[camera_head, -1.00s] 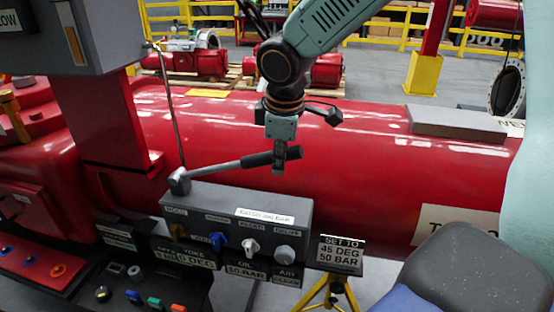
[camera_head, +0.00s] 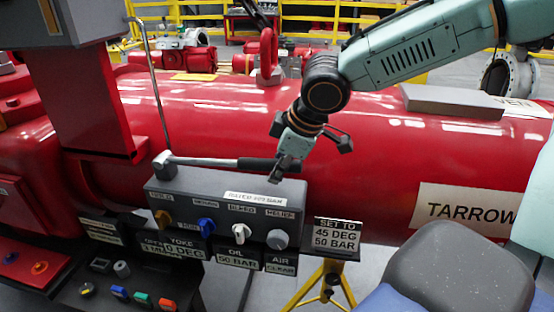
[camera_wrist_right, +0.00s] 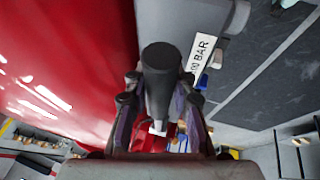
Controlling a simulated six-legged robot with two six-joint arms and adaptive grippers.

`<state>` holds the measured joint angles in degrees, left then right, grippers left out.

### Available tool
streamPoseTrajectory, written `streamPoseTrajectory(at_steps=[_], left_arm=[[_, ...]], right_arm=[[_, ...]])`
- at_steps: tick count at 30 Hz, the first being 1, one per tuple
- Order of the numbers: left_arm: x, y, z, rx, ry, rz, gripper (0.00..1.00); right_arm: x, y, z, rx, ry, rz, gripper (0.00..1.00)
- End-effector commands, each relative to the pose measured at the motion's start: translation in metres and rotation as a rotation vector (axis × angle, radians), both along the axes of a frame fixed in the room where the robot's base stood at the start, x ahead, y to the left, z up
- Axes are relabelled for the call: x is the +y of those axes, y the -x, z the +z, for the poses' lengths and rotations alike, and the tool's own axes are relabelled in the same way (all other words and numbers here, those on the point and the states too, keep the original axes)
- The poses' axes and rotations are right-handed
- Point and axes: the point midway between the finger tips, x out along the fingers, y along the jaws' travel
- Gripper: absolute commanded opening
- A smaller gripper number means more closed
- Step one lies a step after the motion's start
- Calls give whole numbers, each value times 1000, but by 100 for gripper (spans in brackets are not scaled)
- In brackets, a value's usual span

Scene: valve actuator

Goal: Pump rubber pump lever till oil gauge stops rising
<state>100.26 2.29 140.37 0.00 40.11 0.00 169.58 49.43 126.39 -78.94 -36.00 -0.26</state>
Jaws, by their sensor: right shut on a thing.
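The pump lever (camera_head: 205,161) is a silver rod with a black rubber grip (camera_head: 256,164). It lies nearly level above the grey control box (camera_head: 180,187), pivoting at the box's left end. My right gripper (camera_head: 279,172) is shut on the black grip near its right end. The right wrist view shows the black grip (camera_wrist_right: 160,75) end-on between the fingers. My left gripper is not in view.
A blue knob (camera_head: 206,226), a white knob (camera_head: 239,230) and a grey knob (camera_head: 277,239) sit on the box front. A sign (camera_head: 337,234) reads SET TO 45 DEG 50 BAR. A large red cylinder (camera_head: 390,150) lies behind the box.

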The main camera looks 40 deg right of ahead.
Motion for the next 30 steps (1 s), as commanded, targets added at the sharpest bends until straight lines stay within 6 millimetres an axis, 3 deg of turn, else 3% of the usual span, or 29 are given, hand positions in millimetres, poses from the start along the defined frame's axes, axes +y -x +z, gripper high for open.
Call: streamPoseTrajectory(at_steps=[12,13,21,30], left_arm=[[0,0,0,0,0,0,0],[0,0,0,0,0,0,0],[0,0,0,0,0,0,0],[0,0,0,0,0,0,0]], right_arm=[[1,-1,-2,-13,-11,-1,0],[1,-1,-2,-13,-11,-1,24],[1,-1,-2,-13,-10,-1,47],[1,-1,-2,-13,-9,-1,48]])
